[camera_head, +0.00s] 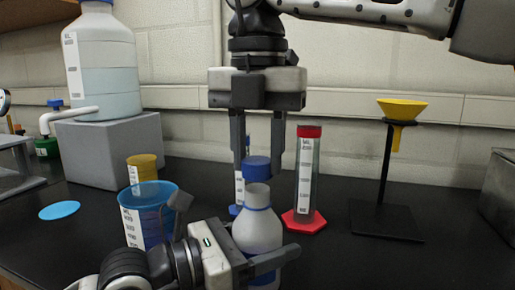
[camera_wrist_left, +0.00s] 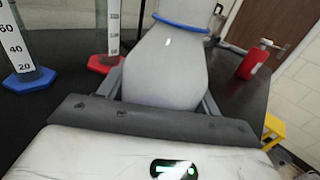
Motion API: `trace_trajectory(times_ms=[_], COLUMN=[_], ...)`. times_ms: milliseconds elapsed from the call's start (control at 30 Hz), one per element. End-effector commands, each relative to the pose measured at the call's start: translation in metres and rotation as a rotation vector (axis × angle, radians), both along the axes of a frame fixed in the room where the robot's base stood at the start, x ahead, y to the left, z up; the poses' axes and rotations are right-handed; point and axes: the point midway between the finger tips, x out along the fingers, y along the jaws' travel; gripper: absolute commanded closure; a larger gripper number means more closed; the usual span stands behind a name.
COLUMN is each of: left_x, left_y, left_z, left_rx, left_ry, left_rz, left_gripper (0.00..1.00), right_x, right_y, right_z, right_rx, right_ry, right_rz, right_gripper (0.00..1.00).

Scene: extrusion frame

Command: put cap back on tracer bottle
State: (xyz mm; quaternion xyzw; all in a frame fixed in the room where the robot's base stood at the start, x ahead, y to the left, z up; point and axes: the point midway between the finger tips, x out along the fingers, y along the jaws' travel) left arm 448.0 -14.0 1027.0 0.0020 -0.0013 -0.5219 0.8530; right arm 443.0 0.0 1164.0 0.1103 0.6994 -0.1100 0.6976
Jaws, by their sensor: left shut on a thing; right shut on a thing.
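The tracer bottle (camera_head: 257,232) is white with a blue ring around its neck and stands upright, its mouth uncovered. My left gripper (camera_head: 238,236) is shut on the bottle's body from the front. In the left wrist view the bottle (camera_wrist_left: 166,68) fills the space between the fingers. My right gripper (camera_head: 258,163) points straight down and is shut on the blue cap (camera_head: 257,166). The cap shows directly above the bottle's mouth in the head view. I cannot tell whether they touch. The cap is out of the left wrist view.
A red-capped cylinder (camera_head: 306,180) stands close right of the bottle, and a blue-footed cylinder (camera_wrist_left: 20,55) stands behind. A blue beaker (camera_head: 146,218) is to the left. A yellow funnel (camera_head: 402,109) sits on a black stand at right. A large bottle (camera_head: 103,65) stands on a grey block.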

Motion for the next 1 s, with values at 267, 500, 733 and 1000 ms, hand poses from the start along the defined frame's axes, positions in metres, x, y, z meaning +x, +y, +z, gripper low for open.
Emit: trace_trajectory(times_ms=[267,500,733,1000], left_x=[0.000,0.000,0.000,0.000], left_y=[0.000,0.000,0.000,0.000], left_z=[0.000,0.000,0.000,0.000], left_rx=[0.001,0.001,0.001,0.001], left_ry=[0.000,0.000,0.000,0.000], left_rz=[0.000,0.000,0.000,0.000], left_gripper=[0.77,0.77,0.77,0.77], right_x=[0.000,0.000,0.000,0.000], right_y=[0.000,0.000,0.000,0.000], right_z=[-0.003,-0.003,-0.012,-0.021], right_rx=[0.000,0.000,0.000,0.001], right_ry=[0.000,0.000,0.001,0.000], right_rz=[-0.001,-0.001,0.001,-0.001], right_gripper=[0.87,0.87,0.87,0.87])
